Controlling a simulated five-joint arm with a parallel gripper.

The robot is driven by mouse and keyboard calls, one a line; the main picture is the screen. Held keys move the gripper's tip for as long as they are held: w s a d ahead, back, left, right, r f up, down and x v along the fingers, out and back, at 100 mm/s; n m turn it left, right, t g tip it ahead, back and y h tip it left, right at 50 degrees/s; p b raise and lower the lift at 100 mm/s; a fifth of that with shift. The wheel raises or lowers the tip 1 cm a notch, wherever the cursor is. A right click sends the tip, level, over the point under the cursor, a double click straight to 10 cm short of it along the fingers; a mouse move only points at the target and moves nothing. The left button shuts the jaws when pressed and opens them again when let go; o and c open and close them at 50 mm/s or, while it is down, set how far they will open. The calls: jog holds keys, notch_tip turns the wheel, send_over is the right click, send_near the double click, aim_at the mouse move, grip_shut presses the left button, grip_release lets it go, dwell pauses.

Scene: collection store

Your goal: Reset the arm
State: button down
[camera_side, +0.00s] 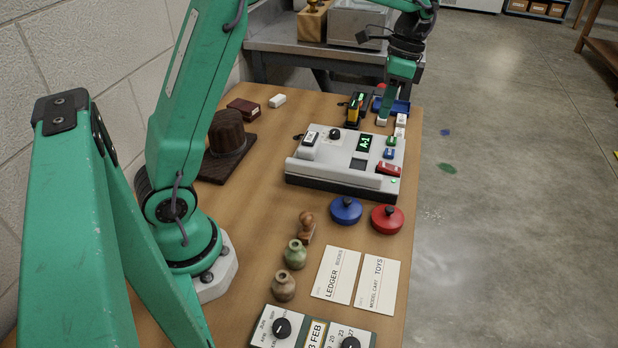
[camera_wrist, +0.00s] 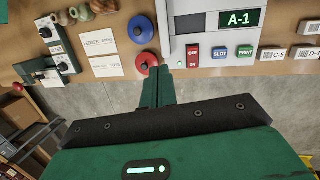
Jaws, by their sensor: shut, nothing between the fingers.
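My gripper (camera_side: 382,119) is shut and empty. In the side view it points down at the far end of the table, beyond the grey label machine (camera_side: 338,178) with its lit "A-1" screen. In the wrist view the shut green fingers of my gripper (camera_wrist: 160,70) show at the table's edge. There they appear beside the red round-lidded pot (camera_wrist: 145,67) and the near left corner of the machine (camera_wrist: 180,68). I cannot tell the fingers' height above the table.
A dark hat-shaped block (camera_side: 227,135) stands near the wall. The floor (camera_side: 500,200) at right is open.

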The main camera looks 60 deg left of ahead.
jog(key=s+r+n+t, duration=0.4)
jog(key=s+r, duration=0.2)
jog(key=s, duration=0.5)
jog(key=s+d+f+n+t, duration=0.1)
jog(key=s+f+n+t, duration=0.2)
jog(key=s, duration=0.8)
jog(key=shift+s+d+n+t, duration=0.15)
jog(key=shift+s+n+t, duration=0.05)
jog(key=shift+n+t, duration=0.35)
dwell(0.6)
